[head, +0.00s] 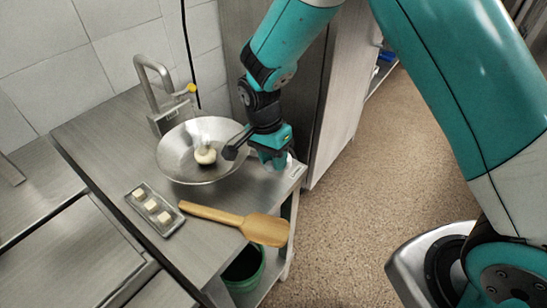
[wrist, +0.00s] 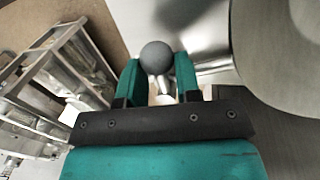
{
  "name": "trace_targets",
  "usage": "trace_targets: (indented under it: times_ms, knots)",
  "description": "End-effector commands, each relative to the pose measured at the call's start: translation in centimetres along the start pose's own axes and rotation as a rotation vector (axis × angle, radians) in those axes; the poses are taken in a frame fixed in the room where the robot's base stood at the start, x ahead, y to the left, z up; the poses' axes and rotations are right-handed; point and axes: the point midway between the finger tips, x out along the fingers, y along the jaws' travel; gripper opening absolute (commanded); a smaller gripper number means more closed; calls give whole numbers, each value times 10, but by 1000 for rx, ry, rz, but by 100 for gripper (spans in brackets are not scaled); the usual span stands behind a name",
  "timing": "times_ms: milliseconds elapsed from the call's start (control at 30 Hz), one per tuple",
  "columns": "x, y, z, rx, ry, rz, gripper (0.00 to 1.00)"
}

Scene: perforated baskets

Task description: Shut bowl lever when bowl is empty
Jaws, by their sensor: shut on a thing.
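My gripper (head: 272,160) is at the bowl's right side, by the counter's right end. In the wrist view, my gripper's two teal fingers (wrist: 158,75) are closed on the bowl lever, whose grey ball knob (wrist: 157,57) shows between the fingertips. The bowl (wrist: 275,60) is close by on the right in that view. In the head view, the gripper largely hides the lever.
A tap (head: 151,85) with a yellow knob stands behind the bowl. A small tray (head: 170,226) with pale cubes and a wooden spatula (head: 240,222) lie in front. A green bucket (head: 245,265) is under the counter. A steel cabinet (head: 335,100) stands behind at right.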

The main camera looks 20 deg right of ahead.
Motion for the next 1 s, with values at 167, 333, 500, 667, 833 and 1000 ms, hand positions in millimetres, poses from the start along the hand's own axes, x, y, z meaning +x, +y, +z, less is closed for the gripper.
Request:
trace_targets:
  times_ms: [167,333,500,667,833,1000]
  knots:
    - [-2,-2,0,0,2,-7,56]
    - [-1,-1,0,0,1,-4,56]
    - [-5,-1,0,-1,1,-5,56]
    - [-27,-2,0,-1,2,-9,56]
    - [-70,-2,0,-1,3,-12,56]
    - [-113,-2,0,0,2,-11,56]
